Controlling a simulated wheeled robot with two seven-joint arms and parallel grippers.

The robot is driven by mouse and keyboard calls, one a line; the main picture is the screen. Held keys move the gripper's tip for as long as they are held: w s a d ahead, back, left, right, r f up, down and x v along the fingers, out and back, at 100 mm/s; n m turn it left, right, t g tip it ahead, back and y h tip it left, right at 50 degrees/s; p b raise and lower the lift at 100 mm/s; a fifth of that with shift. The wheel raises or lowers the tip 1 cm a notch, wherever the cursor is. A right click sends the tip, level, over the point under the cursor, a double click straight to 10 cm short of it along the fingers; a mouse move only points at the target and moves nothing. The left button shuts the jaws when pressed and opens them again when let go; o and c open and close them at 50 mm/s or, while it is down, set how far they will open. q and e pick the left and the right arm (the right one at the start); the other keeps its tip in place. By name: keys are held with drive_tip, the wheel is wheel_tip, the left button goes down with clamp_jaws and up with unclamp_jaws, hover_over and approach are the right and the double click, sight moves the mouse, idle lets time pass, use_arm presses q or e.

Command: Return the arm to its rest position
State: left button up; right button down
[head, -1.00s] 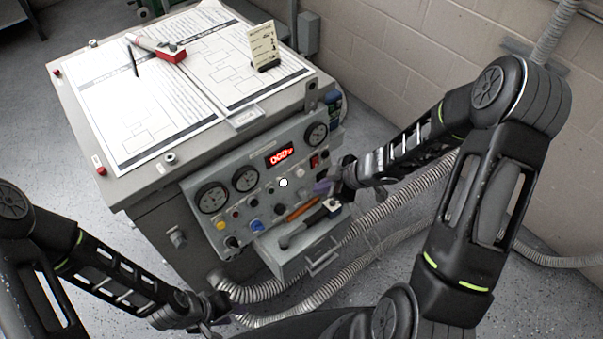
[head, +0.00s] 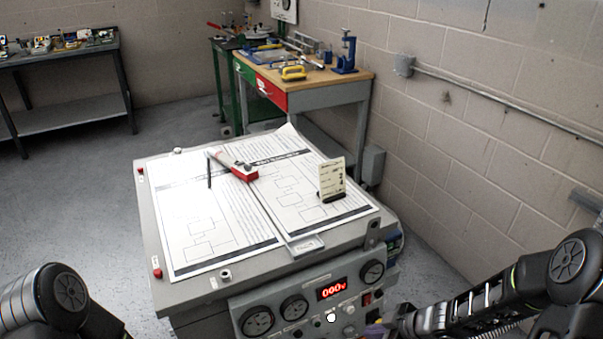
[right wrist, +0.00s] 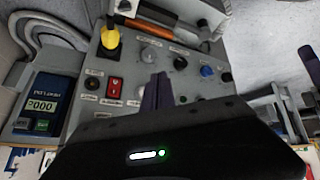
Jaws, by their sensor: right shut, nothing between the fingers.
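My right gripper (head: 386,327) is low at the right of the control panel (head: 297,285), seen partly at the bottom edge of the head view. In the right wrist view its purple fingers (right wrist: 158,92) are together and empty in front of the panel, near a red rocker switch (right wrist: 114,88). I cannot tell whether they touch the panel. My right arm (head: 480,305) comes in from the lower right. My left arm (head: 62,305) shows only at the lower left, and its gripper is out of view. The red display (head: 331,289) reads zeros.
Paper sheets (head: 205,218), a red-based tool (head: 240,172) and a small card stand (head: 332,180) are on the cabinet top. The right wrist view shows a yellow-and-black piece (right wrist: 110,38), an orange-handled tool (right wrist: 150,33) and a blue meter (right wrist: 42,105). A workbench (head: 320,88) stands behind.

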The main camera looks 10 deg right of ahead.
drive_tip(key=shift+w, duration=0.1)
drive_tip(key=s+a+f+m+g, duration=0.2)
drive_tip(key=s+a+f+m, duration=0.3)
drive_tip(key=s+a, duration=0.3)
drive_tip(key=s+a+f+m+g, duration=0.3)
drive_tip(key=s+a+f+m, duration=0.3)
drive_tip(key=s+a, duration=0.3)
drive_tip(key=s+m+p, duration=0.1)
drive_tip(key=s, duration=0.2)
drive_tip(key=shift+a+m+h, duration=0.25)
drive_tip(key=shift+m+h, duration=0.15)
idle(1.2)
